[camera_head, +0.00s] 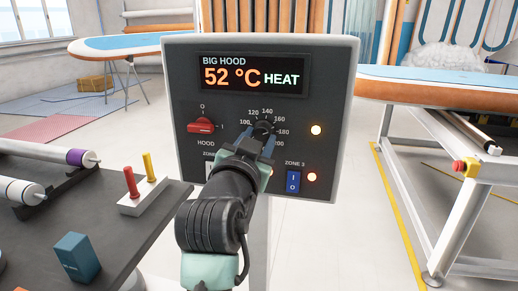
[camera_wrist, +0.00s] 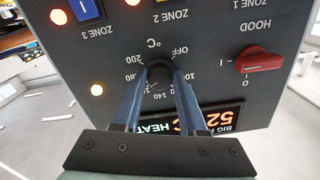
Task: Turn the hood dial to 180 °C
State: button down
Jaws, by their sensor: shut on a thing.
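The hood dial (camera_head: 264,127) is a small black knob on the dark control panel (camera_head: 330,90), ringed by white temperature marks. It also shows in the wrist view (camera_wrist: 160,68), which sees the panel upside down. My gripper (camera_head: 260,136) reaches the panel from the front, and its blue fingers are shut on the dial, one on each side. In the wrist view, my gripper (camera_wrist: 159,80) has the knob between its fingertips. The dial's pointer is too small and too covered to read. The display (camera_head: 252,77) reads "BIG HOOD 52 °C HEAT".
A red hood switch (camera_head: 201,126) sits left of the dial. A blue zone 3 switch (camera_head: 293,181) and lit lamps (camera_head: 316,130) are at right. A dark table (camera_head: 110,215) with rollers and a blue block (camera_head: 77,258) stands left. A steel-framed bench (camera_head: 450,85) stands right.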

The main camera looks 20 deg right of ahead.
jog(key=shift+m+b, duration=1.1)
jog(key=shift+m, duration=1.2)
jog(key=shift+c, duration=2.4)
grip_release()
jog(key=v, duration=1.3)
jog(key=shift+w, duration=0.1)
